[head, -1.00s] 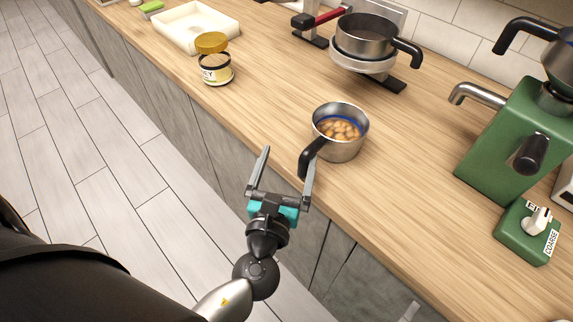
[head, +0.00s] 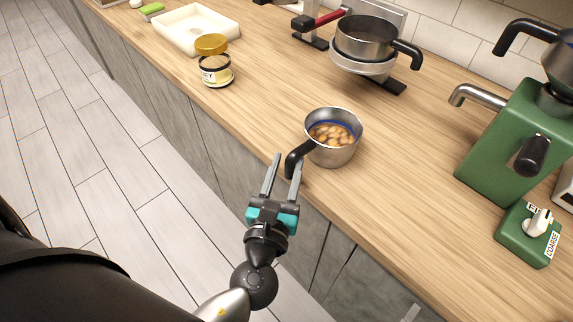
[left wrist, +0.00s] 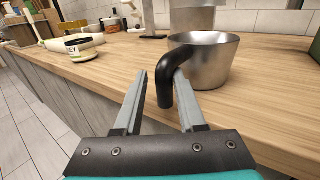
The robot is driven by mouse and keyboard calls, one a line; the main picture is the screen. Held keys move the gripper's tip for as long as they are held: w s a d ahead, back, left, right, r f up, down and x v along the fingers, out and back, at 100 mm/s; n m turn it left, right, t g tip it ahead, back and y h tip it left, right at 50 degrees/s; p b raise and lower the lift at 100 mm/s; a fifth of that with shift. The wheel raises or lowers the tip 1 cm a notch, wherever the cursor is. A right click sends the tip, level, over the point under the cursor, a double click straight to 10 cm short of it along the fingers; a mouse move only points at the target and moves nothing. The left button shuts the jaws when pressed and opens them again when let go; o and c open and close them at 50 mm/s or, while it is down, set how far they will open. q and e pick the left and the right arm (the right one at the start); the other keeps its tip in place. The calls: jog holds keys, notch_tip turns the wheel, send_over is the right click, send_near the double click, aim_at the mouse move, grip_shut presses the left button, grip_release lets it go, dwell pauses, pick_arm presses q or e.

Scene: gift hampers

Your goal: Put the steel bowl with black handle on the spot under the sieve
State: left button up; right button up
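A steel bowl with a black handle (head: 335,152) stands upright on the wooden counter and holds brown nut-like pieces. Its bent handle (head: 297,158) points toward the counter's front edge. In the left wrist view the handle (left wrist: 166,88) hangs between the fingers, close to the right finger, with a gap to the left one. A second steel vessel with a black handle (head: 365,38) sits on a round white support (head: 362,63) at the back. I cannot identify a sieve for certain. My right gripper is not in view.
A honey jar (head: 216,73) with a gold lid and a white tray (head: 196,27) stand at the left. A green machine (head: 500,145) with a spout and a green control box (head: 527,235) stand at the right.

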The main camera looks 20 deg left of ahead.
pick_arm(q)
grip_shut()
jog(key=shift+r, duration=0.1)
dwell(0.8)
